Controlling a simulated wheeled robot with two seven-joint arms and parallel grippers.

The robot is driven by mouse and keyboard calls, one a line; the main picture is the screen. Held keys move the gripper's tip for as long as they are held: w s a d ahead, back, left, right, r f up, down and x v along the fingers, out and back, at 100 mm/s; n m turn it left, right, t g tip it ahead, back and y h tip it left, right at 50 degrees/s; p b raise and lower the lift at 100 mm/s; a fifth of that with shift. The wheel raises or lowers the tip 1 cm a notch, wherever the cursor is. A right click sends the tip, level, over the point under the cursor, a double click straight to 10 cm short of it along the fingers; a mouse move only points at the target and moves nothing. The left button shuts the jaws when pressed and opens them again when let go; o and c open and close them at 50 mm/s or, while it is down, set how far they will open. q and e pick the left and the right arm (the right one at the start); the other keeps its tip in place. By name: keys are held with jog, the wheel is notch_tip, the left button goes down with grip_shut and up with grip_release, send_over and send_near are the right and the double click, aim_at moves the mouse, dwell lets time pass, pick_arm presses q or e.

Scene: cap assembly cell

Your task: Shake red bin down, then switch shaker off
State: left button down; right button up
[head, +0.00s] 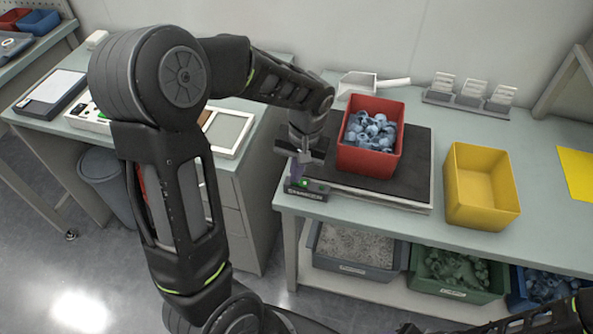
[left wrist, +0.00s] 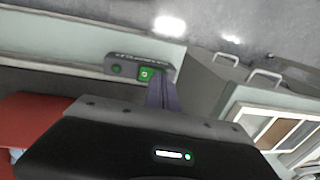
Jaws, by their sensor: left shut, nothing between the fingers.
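The red bin (head: 347,158) stands on the dark pad of the shaker table (head: 408,185) in the head view, holding many blue-grey caps (head: 371,131). Its red side also shows at the left of the left wrist view (left wrist: 28,122). The shaker's switch box (head: 306,192) sits at the table's front left corner, with a lit green light. In the left wrist view the box (left wrist: 124,66) shows a green button and a green lit switch. My left gripper (head: 298,172) is shut and empty, its fingertips right at the switch box; touching cannot be told. My right gripper is not clearly visible.
A yellow empty bin (head: 482,190) stands right of the shaker. A white scoop (head: 358,84) and small card holders (head: 470,94) are behind. Grey (head: 352,269), green (head: 455,289) and blue bins sit on the shelf below. A gap separates the left bench from this table.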

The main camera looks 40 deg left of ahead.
pick_arm(q)
jog(key=shift+a+f+b, duration=0.15)
jog(key=shift+f+b, duration=0.35)
jog(key=shift+s+r, duration=0.1)
jog(key=shift+r, duration=0.2)
jog(key=shift+d, duration=0.3)
jog(key=shift+d+p, duration=0.3)
jog(key=shift+w+d+r, duration=0.1)
jog(key=shift+w+d, duration=0.2)
jog(key=shift+w, duration=0.05)
jog(key=shift+a, duration=0.1)
